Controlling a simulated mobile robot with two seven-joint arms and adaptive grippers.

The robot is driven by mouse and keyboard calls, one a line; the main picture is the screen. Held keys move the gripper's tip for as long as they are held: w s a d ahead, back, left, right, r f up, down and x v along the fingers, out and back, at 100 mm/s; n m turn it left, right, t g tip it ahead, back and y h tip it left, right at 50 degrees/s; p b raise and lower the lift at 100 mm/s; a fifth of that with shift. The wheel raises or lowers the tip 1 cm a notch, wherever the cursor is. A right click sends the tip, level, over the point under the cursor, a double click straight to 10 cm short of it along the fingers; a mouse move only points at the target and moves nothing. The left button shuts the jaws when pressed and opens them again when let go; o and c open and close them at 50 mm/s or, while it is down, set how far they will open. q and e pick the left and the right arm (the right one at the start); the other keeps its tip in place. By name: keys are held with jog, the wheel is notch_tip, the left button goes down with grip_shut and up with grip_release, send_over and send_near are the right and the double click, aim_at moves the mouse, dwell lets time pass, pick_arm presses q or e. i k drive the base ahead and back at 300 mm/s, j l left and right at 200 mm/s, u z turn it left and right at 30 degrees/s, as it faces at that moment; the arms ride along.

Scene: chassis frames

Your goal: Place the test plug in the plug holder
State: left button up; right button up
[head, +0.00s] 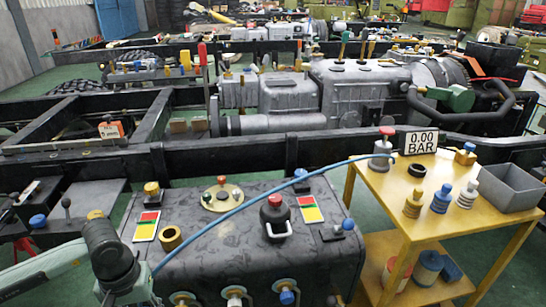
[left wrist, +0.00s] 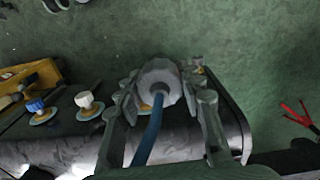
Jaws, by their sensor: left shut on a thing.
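My left gripper (head: 140,287) is low at the front left corner of the dark tank. In the left wrist view my left gripper (left wrist: 163,92) is shut on the test plug (left wrist: 160,72), a grey round piece with a blue hose (left wrist: 148,135) on it. In the head view the plug is hidden. A black ring (head: 416,170) on the table may be the plug holder; a brass ring (head: 170,238) lies on the tank. I cannot tell which is the holder. My right gripper is not in view.
Dark chassis rails (head: 330,150) run behind. Green floor shows below.

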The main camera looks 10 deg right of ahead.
aim_at(416, 173)
jog(key=k+l, duration=0.1)
jog(key=l, duration=1.2)
jog(key=k+l, duration=0.15)
jog(key=l, duration=1.2)
jog(key=k+l, duration=0.15)
jog(key=l, duration=1.15)
jog(key=k+l+u, duration=0.1)
jog(key=l, duration=0.55)
